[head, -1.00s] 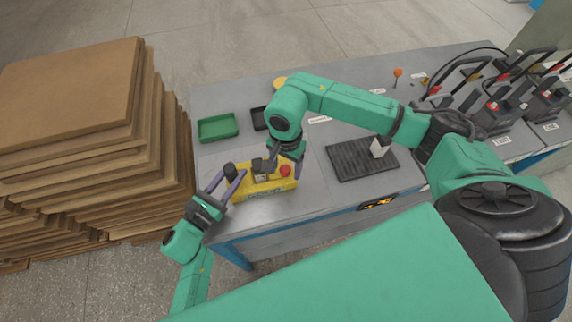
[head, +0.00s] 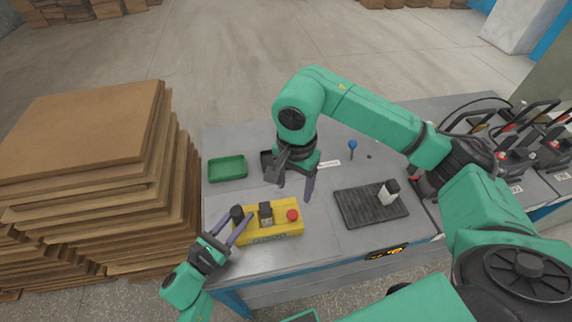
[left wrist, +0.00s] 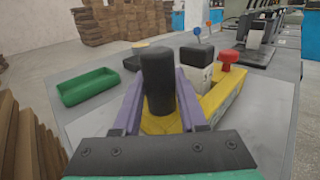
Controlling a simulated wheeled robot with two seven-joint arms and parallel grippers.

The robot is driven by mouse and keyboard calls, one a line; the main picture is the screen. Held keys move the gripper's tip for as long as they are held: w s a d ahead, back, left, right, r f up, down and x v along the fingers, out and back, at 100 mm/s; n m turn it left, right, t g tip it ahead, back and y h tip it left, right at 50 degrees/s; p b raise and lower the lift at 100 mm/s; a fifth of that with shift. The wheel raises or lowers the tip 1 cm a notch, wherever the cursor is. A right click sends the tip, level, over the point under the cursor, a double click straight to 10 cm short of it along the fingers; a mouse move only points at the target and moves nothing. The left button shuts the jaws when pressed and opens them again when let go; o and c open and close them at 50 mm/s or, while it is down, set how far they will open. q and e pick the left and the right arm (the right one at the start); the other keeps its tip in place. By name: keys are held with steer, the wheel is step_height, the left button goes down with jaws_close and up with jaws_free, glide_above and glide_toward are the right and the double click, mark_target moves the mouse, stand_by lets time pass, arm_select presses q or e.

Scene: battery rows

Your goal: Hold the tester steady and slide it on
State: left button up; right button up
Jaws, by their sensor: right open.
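The yellow tester (head: 283,229) lies near the table's front edge, with a black post (head: 237,213) at its left end and a red button (head: 292,215) at its right. A pale block with a black top (head: 266,214) stands upright on it between them; it also shows in the left wrist view (left wrist: 198,68). My left gripper (head: 238,221) has its purple fingers on both sides of the post, and they appear to touch it in the left wrist view (left wrist: 158,85). My right gripper (head: 294,192) is open and empty, above and behind the tester, apart from the block.
A black ribbed tray (head: 365,213) holds another pale block with a black top (head: 389,192). A green tray (head: 228,168) is at the back left, beside a stack of brown boards (head: 90,130). A blue-headed pin (head: 352,145) stands behind. Black devices with cables fill the right.

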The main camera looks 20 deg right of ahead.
arm_select(q)
steer(key=o, duration=0.5)
steer(key=shift+s, duration=0.1)
steer(key=v, duration=1.1)
steer(key=shift+s+a, duration=0.25)
steer(key=shift+a, duration=0.1)
